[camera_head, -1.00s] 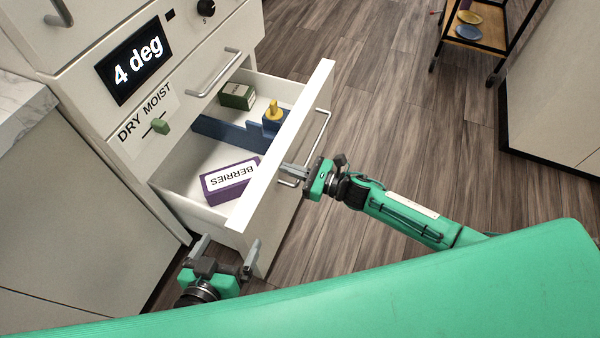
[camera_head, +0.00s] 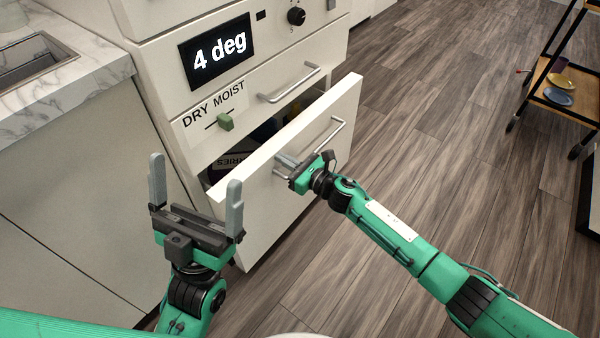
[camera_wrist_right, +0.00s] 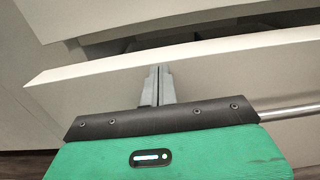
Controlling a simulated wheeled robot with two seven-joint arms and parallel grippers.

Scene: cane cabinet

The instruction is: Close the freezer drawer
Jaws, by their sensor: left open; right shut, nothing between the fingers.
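The freezer drawer (camera_head: 290,135) has a white front with a metal handle and stands partly open, with a narrow gap behind its top edge. Inside, the purple berries box (camera_head: 236,160) shows in part; the rest of the contents is mostly hidden. My right gripper (camera_head: 283,160) is shut and empty, its fingertips at the outer face of the drawer front beside the handle. In the right wrist view its closed fingers (camera_wrist_right: 158,84) meet the drawer front (camera_wrist_right: 215,62). My left gripper (camera_head: 196,200) is open and empty, in front of the cabinet, left of the drawer.
A marble counter (camera_head: 75,75) is at left. A trolley (camera_head: 565,95) stands far right. The wooden floor between is clear.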

